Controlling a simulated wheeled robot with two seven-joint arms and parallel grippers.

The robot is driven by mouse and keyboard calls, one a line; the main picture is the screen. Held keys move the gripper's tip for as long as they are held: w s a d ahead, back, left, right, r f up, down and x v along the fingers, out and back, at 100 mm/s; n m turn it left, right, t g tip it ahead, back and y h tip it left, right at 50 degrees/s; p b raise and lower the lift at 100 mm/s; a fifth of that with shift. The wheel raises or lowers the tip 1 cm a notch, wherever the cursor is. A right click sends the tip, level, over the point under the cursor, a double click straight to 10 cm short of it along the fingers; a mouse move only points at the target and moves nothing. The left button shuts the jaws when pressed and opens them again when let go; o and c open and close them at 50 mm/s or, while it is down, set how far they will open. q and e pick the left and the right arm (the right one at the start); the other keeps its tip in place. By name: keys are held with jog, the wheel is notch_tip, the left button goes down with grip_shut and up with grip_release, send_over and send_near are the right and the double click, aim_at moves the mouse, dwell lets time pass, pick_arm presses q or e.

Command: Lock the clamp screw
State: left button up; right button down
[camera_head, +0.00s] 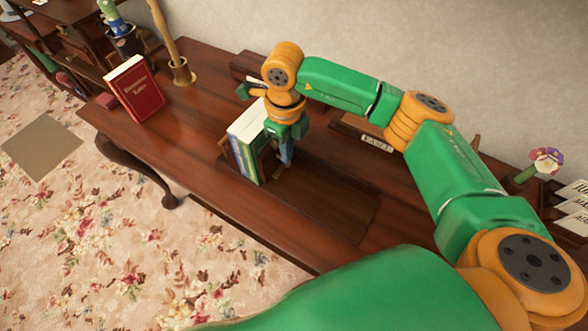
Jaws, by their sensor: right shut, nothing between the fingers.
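My right gripper (287,158) points down just to the right of a small upright group of books (245,140) with white page edges and green covers. Its fingers are shut with nothing between them. A dark wooden piece (267,160) stands against the right side of the books, partly behind the gripper. The clamp screw cannot be made out; the gripper and wooden piece may hide it. Whether the fingertips touch anything cannot be told. My left gripper is not in view.
The books stand on a long brown wooden table (200,150). A red book (136,90) stands at its left end, with a wooden stick in a holder (180,72) behind. A flower (546,160) and lettered cards (572,205) are at right. The table's front left is clear.

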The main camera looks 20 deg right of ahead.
jog(key=shift+f, duration=0.1)
notch_tip(320, 180, up, 7)
jog(key=p, duration=0.4)
jog(key=shift+p, duration=0.35)
